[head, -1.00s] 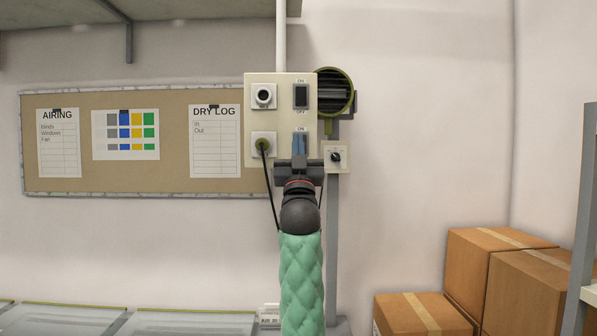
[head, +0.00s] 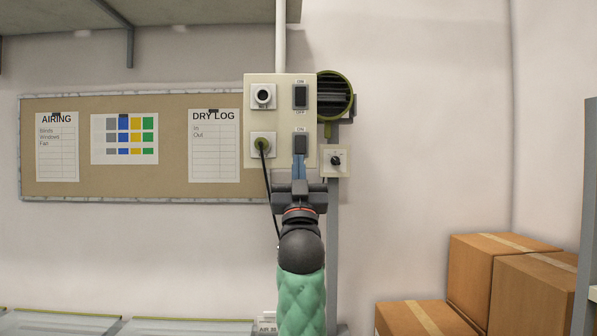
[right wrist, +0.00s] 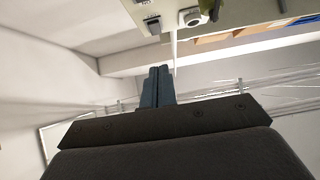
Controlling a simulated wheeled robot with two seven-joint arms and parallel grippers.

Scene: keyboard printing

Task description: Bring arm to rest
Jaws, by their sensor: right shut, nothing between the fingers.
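My right gripper (head: 299,168) is shut and empty, its blue-grey fingers pointing up at the lower switch on the wall panel (head: 282,118). The closed fingers (right wrist: 157,86) also show in the right wrist view, apart from the panel (right wrist: 222,14). My right arm in its green quilted sleeve rises from the bottom of the head view. The panel carries an upper switch (head: 300,96), a lower switch (head: 300,144), a round socket (head: 263,95) and a plug with a black cable (head: 262,144). My left gripper is out of view.
A round green-rimmed fan (head: 335,93) and a small dial box (head: 336,161) sit right of the panel. A cork board (head: 172,118) hangs to the left. Cardboard boxes (head: 530,290) are stacked at the lower right. Open wall lies between the fan and the boxes.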

